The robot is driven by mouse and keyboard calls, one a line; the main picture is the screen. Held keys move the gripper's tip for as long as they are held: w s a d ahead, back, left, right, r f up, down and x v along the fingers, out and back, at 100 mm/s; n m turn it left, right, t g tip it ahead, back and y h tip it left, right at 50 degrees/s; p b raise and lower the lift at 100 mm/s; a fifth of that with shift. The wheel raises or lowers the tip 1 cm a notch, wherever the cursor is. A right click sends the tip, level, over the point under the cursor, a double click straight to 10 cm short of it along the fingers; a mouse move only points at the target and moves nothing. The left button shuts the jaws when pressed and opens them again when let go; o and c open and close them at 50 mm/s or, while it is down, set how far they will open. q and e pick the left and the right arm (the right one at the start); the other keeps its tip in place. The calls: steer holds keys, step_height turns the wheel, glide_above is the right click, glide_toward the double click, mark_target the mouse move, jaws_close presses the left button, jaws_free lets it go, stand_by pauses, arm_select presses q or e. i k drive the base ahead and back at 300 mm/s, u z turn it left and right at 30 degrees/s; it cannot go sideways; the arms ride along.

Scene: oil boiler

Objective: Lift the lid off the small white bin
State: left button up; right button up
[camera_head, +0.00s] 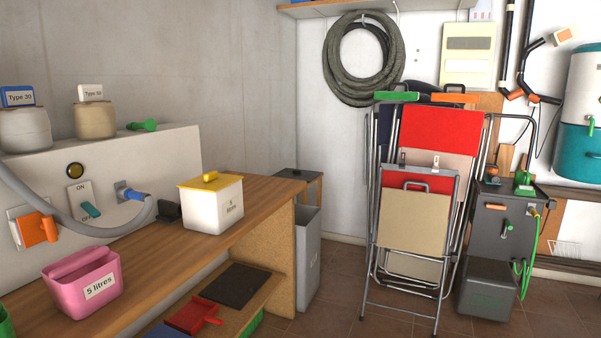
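The small white bin (214,207) stands upright on the wooden bench in the left half of the view. A label on its side reads litres; its number is too small to read surely. Its yellow lid (207,182) sits on top, with a yellow handle (210,176) in the middle. Neither of my grippers shows in the head view.
The wooden bench (168,252) also holds a pink 5 litres bin (82,283) at the front left and a dark small object (166,210) just left of the white bin. Folded chairs (425,215) lean at the right.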

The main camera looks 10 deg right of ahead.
mark_target(213, 182)
steer(key=z, duration=0.65)
steer(key=i, duration=1.5)
steer(key=z, duration=0.05)
